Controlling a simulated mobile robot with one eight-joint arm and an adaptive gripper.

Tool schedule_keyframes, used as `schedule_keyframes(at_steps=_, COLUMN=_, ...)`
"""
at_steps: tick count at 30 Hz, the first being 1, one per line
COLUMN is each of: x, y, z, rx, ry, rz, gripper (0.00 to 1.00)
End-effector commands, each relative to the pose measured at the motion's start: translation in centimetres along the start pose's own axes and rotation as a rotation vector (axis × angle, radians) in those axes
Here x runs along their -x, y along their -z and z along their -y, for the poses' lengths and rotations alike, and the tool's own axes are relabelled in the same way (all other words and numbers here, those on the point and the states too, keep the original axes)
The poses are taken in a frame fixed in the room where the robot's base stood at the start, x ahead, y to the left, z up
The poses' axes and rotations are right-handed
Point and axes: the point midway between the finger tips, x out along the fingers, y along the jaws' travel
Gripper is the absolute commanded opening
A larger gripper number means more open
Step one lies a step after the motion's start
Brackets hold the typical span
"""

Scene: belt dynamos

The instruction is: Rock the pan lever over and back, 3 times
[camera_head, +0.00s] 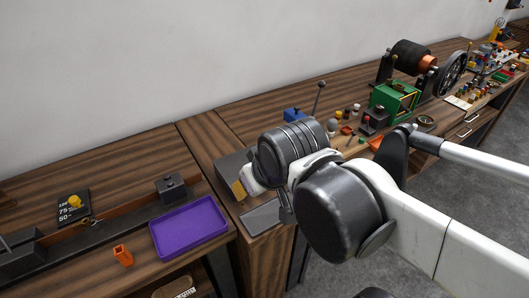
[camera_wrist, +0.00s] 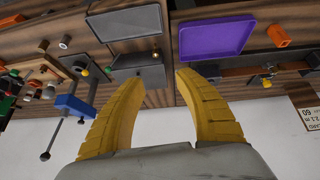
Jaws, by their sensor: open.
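My gripper (camera_wrist: 160,78) is open and empty, its two yellow fingers apart in the wrist view. In the head view my arm hides most of it, and a yellow fingertip (camera_head: 238,189) shows beside a dark grey box. That grey box (camera_wrist: 138,73) lies beyond the fingers in the wrist view, with a small brass knob (camera_wrist: 155,55) near its edge. A thin dark lever with a ball end (camera_head: 319,97) stands up behind my wrist, near a blue block (camera_head: 293,115). I cannot tell for sure which of these is the pan lever.
A purple tray (camera_head: 189,228) and an orange piece (camera_head: 122,255) lie on the left bench. A flat grey tray (camera_wrist: 130,20) lies by the grey box. A green machine (camera_head: 394,98) and several small parts crowd the bench to the right. The wall is behind.

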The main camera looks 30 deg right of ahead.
Motion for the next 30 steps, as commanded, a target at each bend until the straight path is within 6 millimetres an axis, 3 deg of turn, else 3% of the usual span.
schedule_keyframes(at_steps=6, x=-1.8, y=4.6, z=-5.1, rx=0.224, ry=-0.041, rz=0.174, gripper=0.39)
schedule_keyframes(at_steps=10, x=-4.2, y=6.2, z=-8.6, rx=0.361, ry=-0.035, rz=0.29, gripper=0.39)
schedule_keyframes(at_steps=15, x=-7.4, y=6.9, z=-12.5, rx=0.5, ry=0.0, rz=0.411, gripper=0.39)
schedule_keyframes(at_steps=21, x=-9.4, y=6.7, z=-14.6, rx=0.576, ry=0.032, rz=0.477, gripper=0.39)
schedule_keyframes(at_steps=26, x=-10.9, y=6.0, z=-14.9, rx=0.585, ry=0.036, rz=0.484, gripper=0.39)
schedule_keyframes(at_steps=30, x=-13.3, y=4.8, z=-15.1, rx=0.584, ry=0.036, rz=0.483, gripper=0.39)
